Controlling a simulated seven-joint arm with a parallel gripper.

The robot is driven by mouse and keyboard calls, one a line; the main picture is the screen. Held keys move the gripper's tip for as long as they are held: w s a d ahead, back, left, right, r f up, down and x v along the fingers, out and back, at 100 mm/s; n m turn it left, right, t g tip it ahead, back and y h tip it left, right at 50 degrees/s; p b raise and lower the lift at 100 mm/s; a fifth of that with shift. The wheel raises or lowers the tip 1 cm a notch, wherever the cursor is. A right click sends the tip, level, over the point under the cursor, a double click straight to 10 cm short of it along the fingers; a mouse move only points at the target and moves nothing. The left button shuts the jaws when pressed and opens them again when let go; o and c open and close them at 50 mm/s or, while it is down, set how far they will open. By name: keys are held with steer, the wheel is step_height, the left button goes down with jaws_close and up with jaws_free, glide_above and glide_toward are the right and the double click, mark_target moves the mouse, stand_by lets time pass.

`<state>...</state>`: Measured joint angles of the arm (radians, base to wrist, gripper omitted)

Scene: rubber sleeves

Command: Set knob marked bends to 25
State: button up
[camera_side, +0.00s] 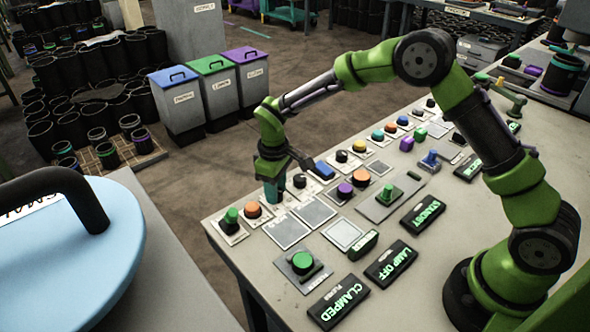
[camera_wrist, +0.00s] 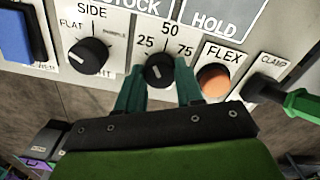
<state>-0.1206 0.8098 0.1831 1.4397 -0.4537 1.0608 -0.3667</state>
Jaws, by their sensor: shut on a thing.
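In the wrist view a black knob (camera_wrist: 159,72) sits on a white plate with 25, 50 and 75 printed around it. Its name label is not visible. A pale mark shows on its face, but I cannot tell exactly which number it points to. My gripper (camera_wrist: 160,80) has its two teal fingers on either side of this knob, closed on it. In the side view my gripper (camera_side: 274,190) reaches down to the near row of the panel, between an orange button and another black knob, and hides the held knob.
Next to the held knob are the SIDE knob (camera_wrist: 88,56), the orange FLEX button (camera_wrist: 213,82) and the green CLAMP lever (camera_wrist: 300,103). A blue switch (camera_side: 323,169) stands farther along the row. Lit signs read CLAMPED (camera_side: 338,301) and LAMP OFF (camera_side: 390,263).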

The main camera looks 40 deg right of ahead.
steer(key=shift+n, duration=2.2)
steer(key=o, duration=1)
steer(key=shift+o, duration=0.2)
step_height(320, 180, up, 17)
